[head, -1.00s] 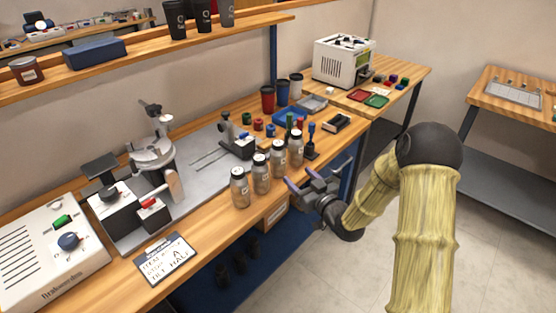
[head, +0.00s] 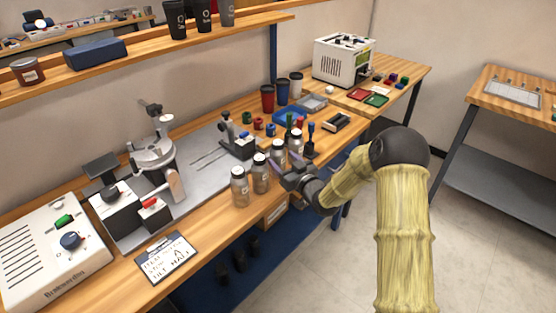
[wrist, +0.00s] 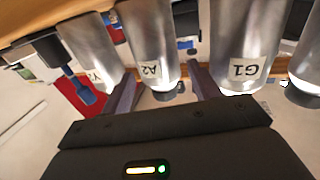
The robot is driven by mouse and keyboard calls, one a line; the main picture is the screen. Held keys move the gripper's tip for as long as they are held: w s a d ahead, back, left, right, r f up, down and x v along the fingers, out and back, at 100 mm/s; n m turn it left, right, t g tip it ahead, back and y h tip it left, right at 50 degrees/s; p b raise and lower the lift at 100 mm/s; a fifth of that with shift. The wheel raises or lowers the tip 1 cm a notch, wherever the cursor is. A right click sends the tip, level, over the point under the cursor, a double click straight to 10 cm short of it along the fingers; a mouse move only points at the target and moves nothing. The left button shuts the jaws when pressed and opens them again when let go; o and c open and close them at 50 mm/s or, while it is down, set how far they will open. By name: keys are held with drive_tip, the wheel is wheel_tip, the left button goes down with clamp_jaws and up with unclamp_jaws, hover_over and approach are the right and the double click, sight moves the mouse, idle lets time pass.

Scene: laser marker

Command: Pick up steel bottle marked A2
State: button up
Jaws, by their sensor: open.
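The steel bottle marked A2 (wrist: 148,45) shows in the wrist view, upside down in the picture, with a white label and dark cap. In the head view it appears to be the third bottle from the left (head: 278,153), partly hidden by my gripper. My gripper (wrist: 162,75) is open, one finger on each side of the A2 bottle in the wrist view; I cannot tell whether they touch it. In the head view my gripper (head: 286,163) is at the front of the bottle row.
Bottle G1 (wrist: 242,45) and another steel bottle (wrist: 92,45) flank A2 closely. A further bottle (head: 240,187) ends the row. A blue-handled tool (head: 311,138) stands just right of the row. A clipboard (head: 166,257) lies at the bench front.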

sight(282, 158)
drive_tip(key=x, duration=0.4)
drive_tip(key=shift+w, duration=0.15)
drive_tip(key=shift+r, duration=0.1)
drive_tip(key=c, duration=0.8)
